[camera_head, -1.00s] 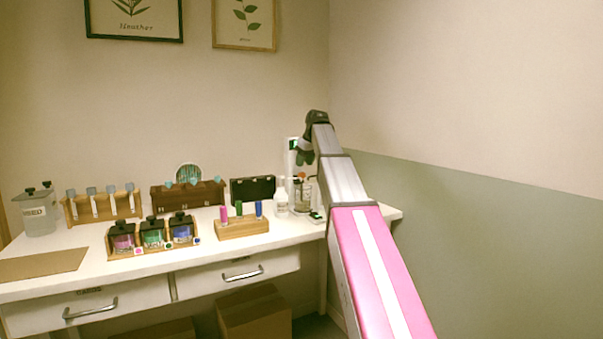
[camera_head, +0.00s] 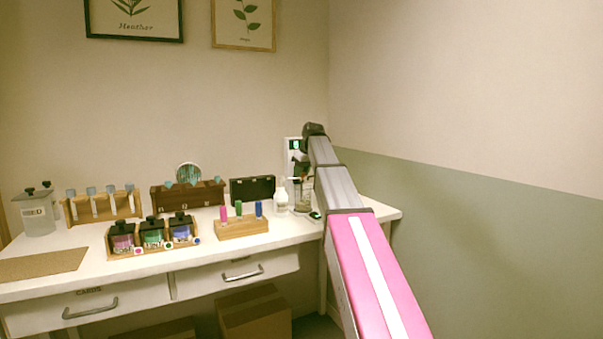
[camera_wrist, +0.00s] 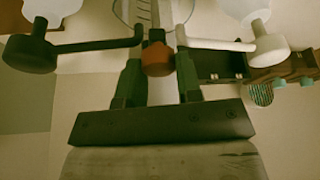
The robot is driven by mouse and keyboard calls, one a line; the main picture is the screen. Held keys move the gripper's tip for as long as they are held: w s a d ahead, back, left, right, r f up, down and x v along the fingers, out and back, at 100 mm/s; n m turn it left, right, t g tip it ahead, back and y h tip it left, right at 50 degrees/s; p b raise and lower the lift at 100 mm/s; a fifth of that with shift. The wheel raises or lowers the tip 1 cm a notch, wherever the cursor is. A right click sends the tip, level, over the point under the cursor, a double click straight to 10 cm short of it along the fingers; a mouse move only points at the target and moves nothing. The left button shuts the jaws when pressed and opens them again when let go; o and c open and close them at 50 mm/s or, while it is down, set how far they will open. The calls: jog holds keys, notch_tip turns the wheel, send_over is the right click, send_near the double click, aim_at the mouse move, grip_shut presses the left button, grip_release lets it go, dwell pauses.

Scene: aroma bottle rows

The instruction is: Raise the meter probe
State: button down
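The meter probe shows in the wrist view as an orange-brown cap (camera_wrist: 158,60) with a pale shaft beyond it. My gripper (camera_wrist: 159,65) has one dark green finger on each side of the cap, very close to it. Whether the fingers press on it I cannot tell. In the head view my gripper (camera_head: 302,170) points down over the glass beaker (camera_head: 307,197) at the table's right end. The probe is mostly hidden there by my gripper. The white meter (camera_head: 292,147) with a green display stands just behind.
A white bottle (camera_head: 281,197) stands close left of the beaker. Two pump heads, one black (camera_wrist: 30,52) and one white (camera_wrist: 270,48), flank my fingers in the wrist view. A wooden block with coloured vials (camera_head: 241,229) and a black case (camera_head: 252,189) are farther left.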

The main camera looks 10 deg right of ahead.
notch_tip(320, 180, up, 11)
dwell(0.3)
jog(key=shift+w, duration=0.1)
jog(key=c, duration=1.1)
grip_release()
jog(key=shift+r, duration=0.1)
jog(key=v, duration=1)
jog(key=shift+r, duration=0.3)
jog(key=shift+s, duration=0.25)
